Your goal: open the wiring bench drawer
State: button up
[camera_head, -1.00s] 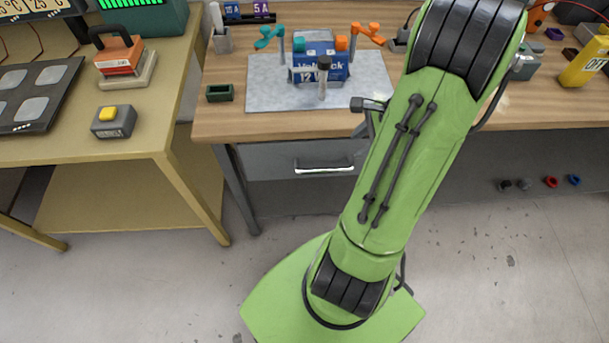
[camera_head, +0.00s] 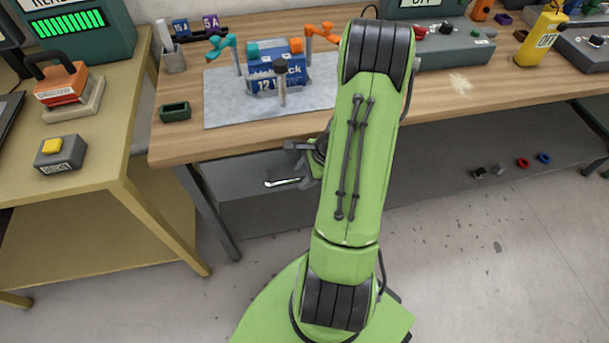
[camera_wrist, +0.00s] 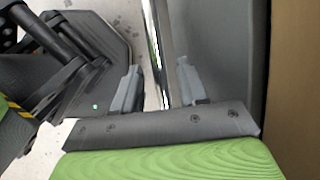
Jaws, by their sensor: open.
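The wiring bench drawer (camera_head: 243,181) is a grey front under the wooden bench top, and it looks shut. Its bright metal bar handle (camera_head: 283,183) shows at the left of my arm; my arm hides the drawer's right part. My gripper (camera_head: 300,152) is at the drawer front, mostly hidden behind my green arm. In the wrist view my gripper (camera_wrist: 158,85) is open, with one finger on each side of the shiny handle bar (camera_wrist: 160,50). The grey drawer front (camera_wrist: 222,50) fills the view right of the bar. I cannot tell whether a finger touches the bar.
The wooden bench top (camera_head: 185,148) overhangs the drawer. On it are a grey mat (camera_head: 222,108), a blue battery (camera_head: 277,75) and a green tray (camera_head: 175,111). A yellow-topped table (camera_head: 110,150) stands at the left. The floor before the bench is mostly clear.

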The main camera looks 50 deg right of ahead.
jog(key=shift+r, duration=0.1)
grip_shut()
jog(key=shift+s, duration=0.1)
dwell(0.3)
